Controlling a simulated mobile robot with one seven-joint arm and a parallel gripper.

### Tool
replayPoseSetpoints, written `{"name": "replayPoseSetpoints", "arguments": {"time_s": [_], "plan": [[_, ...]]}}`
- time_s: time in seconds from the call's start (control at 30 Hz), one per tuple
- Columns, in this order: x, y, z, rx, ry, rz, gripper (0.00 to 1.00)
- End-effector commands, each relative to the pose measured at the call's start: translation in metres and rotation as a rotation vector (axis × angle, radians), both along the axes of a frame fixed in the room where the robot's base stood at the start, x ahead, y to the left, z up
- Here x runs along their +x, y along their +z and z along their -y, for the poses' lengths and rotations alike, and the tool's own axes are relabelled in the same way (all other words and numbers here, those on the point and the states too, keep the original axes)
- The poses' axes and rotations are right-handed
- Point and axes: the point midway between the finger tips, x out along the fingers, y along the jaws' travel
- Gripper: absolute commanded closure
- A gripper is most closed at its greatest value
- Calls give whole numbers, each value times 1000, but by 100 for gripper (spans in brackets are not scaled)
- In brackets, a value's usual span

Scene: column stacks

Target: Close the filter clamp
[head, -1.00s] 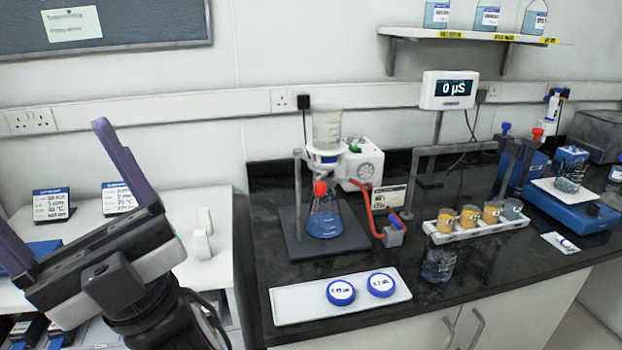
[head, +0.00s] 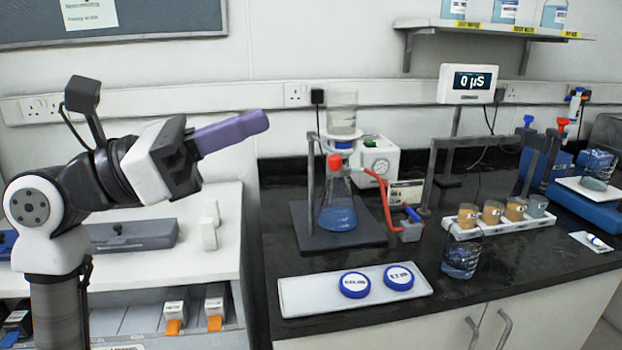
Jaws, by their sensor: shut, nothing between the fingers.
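The filter set (head: 341,118) stands on a dark base plate at the middle of the black bench: a clear funnel above a white ring (head: 338,146) and a conical flask (head: 338,215) with blue liquid. A small red part (head: 335,162) sits just below the white ring, at the flask neck. I cannot tell which part is the clamp or whether it is open. My gripper (head: 262,122) has purple fingers, shut together and empty. It points right, at about the funnel's height, left of the filter set and apart from it in the picture.
A red hose (head: 380,188) runs to a grey valve (head: 411,230) with a blue lever. A white tray (head: 300,296) with two blue-rimmed discs lies in front. A pump (head: 375,152) is behind.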

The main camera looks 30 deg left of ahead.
Motion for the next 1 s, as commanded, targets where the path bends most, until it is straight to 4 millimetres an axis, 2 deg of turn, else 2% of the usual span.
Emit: {"name": "replayPoseSetpoints", "arguments": {"time_s": [0.03, 0.1, 0.2, 0.3, 0.43, 0.77, 0.87, 1.0], "plan": [[7, -18, -14, 54, 62, -59, 100], [13, -37, -30, 116, 126, -132, 100], [18, -58, -49, 178, 190, -213, 100], [19, -70, -60, 211, 225, -262, 100], [19, -76, -65, 227, 241, -286, 100], [21, -75, -64, 226, 238, -283, 100], [27, -75, -59, 226, 237, -283, 100], [45, -76, -46, 228, 236, -283, 100]]}}
